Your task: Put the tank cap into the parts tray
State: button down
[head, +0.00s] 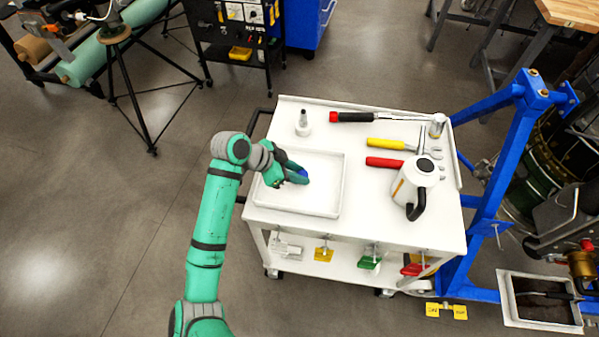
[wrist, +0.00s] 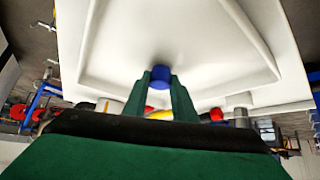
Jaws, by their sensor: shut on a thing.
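The blue tank cap (wrist: 161,75) is between the fingertips of my gripper (wrist: 160,90) in the wrist view. In the head view a little of the blue cap (head: 303,173) shows at the fingertips of my gripper (head: 299,177). My gripper is shut on the cap. It is over the white parts tray (head: 340,187), which lies at the left of the white cart top. I cannot tell whether the cap touches the tray floor. The tray's rim also shows in the wrist view (wrist: 250,35).
A white jug (head: 415,180) with a black handle stands right of the tray on the cart (head: 375,215). Red and yellow handled tools (head: 385,162) and a small white bottle (head: 303,125) are near the back. A blue frame (head: 500,160) stands at the right.

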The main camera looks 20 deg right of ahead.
jog(key=shift+f, duration=0.25)
jog(key=c, duration=1.4)
grip_release()
jog(key=shift+d, duration=0.1)
jog(key=shift+o, duration=1)
jog(key=shift+v, duration=3.5)
jog(key=shift+w, duration=0.1)
